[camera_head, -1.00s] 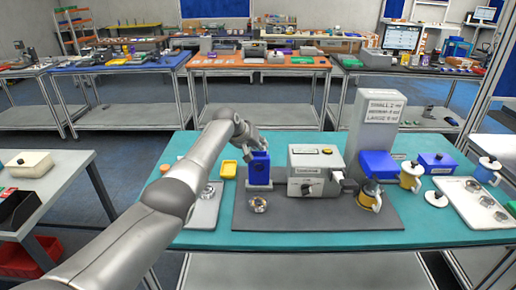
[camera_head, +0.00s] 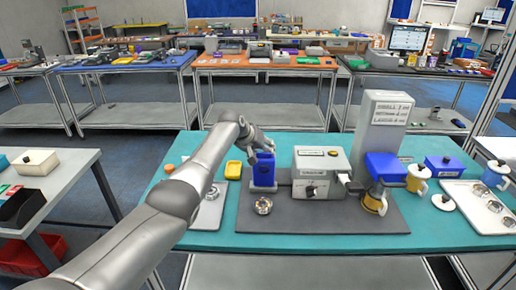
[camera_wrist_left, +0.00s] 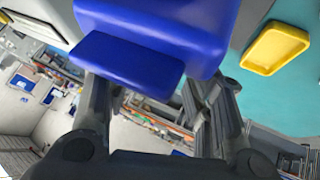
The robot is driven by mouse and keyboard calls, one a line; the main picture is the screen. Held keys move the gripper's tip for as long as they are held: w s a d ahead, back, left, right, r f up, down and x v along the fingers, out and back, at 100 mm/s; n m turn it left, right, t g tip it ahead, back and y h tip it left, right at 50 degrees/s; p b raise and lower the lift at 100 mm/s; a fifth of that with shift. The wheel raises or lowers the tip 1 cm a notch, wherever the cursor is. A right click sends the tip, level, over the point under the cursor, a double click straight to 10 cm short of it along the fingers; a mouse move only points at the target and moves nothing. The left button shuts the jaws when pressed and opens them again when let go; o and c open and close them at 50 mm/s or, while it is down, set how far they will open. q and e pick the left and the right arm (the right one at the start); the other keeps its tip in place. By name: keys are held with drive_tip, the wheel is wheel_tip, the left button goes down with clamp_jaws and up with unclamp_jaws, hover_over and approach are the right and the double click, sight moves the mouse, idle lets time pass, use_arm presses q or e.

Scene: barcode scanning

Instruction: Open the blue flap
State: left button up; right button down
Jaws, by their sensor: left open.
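A blue upright container (camera_head: 264,174) stands on the dark mat, left of the white boxy machine. In the left wrist view, the blue container body (camera_wrist_left: 165,22) fills the top, and a blue flap (camera_wrist_left: 125,65) juts from it. My left gripper (camera_head: 265,146) is just above and behind the container top. In the left wrist view its two fingers (camera_wrist_left: 155,115) are apart, below the flap, with nothing held between them. Whether a finger touches the flap cannot be told. The flap is hard to make out in the head view. My right gripper is not in view.
The white machine (camera_head: 321,173) stands right of the container, with a tall labelled unit behind. A yellow tray (camera_head: 233,170) lies to the left on the teal table, and a round metal piece (camera_head: 263,205) in front. The mat's front is largely clear.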

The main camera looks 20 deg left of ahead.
use_arm(q)
drive_tip(key=v, duration=1.1)
drive_tip(key=shift+s+a+r, duration=0.15)
drive_tip(key=shift+s+r, duration=0.1)
idle(0.3)
